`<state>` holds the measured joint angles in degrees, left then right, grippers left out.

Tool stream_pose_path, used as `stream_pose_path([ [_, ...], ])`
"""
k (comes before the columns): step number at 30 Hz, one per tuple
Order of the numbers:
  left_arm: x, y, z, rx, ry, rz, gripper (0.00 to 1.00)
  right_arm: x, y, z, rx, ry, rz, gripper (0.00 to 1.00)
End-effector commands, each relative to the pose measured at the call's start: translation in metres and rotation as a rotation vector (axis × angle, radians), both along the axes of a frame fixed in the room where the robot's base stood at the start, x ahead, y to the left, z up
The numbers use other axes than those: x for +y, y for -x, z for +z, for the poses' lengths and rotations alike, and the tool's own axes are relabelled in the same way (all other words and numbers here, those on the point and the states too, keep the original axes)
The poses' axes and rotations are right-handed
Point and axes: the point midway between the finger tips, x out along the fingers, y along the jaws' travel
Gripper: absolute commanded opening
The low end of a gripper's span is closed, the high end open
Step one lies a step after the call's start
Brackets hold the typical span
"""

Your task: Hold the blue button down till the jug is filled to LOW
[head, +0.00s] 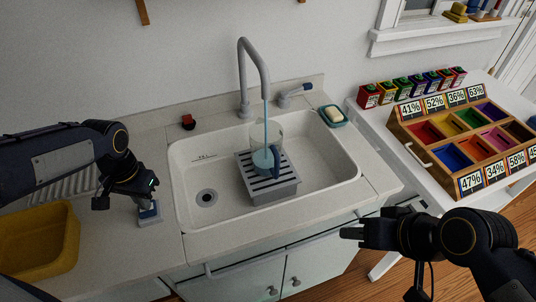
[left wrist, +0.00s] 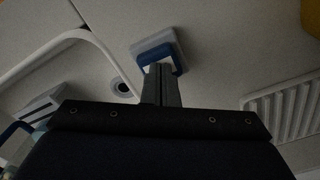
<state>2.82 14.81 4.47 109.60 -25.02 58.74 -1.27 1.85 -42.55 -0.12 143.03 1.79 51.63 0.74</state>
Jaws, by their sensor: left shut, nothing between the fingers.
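The blue button (left wrist: 158,54) sits on a small grey base on the counter, left of the sink; the base also shows in the head view (head: 150,220). My left gripper (left wrist: 162,72) is shut and empty, its fingertips over the button and seeming to touch it. The clear jug (head: 267,130) with a dark blue handle stands on a striped grey rack (head: 268,187) in the sink. A blue stream (head: 266,115) falls from the tap (head: 243,75) into the jug, with some blue liquid low inside. Its level marks are unreadable. My right gripper (head: 350,234) is right of the sink, near the counter front.
The white sink (head: 320,178) has a dark drain (head: 207,197). A yellow tub (head: 38,240) stands at the left. A soap dish (head: 333,116) and a red item (head: 188,122) sit behind the sink. A wooden tray of coloured compartments (head: 425,155) is on the right table.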

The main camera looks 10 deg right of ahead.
Motion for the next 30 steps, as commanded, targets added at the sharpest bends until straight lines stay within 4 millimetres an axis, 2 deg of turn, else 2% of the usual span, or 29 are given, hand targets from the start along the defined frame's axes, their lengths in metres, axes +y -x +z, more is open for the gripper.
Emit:
stream_pose_path([
  [5, 0.0, 0.0, 0.005, 0.002, 0.0, 0.0, 0.0, 0.0, 0.0, 0.005, 0.0, 0.0, 0.0, 0.36],
  [17, 0.0, 0.0, 0.061, 0.0, 0.0, 0.0, 0.0, 0.0, 0.0, 0.052, 0.0, 0.0, 0.0, 0.36],
  [30, 0.0, 0.0, 0.06, 0.0, 0.0, 0.0, 0.0, 0.0, 0.0, 0.05, 0.0, 0.0, 0.0, 0.36],
])
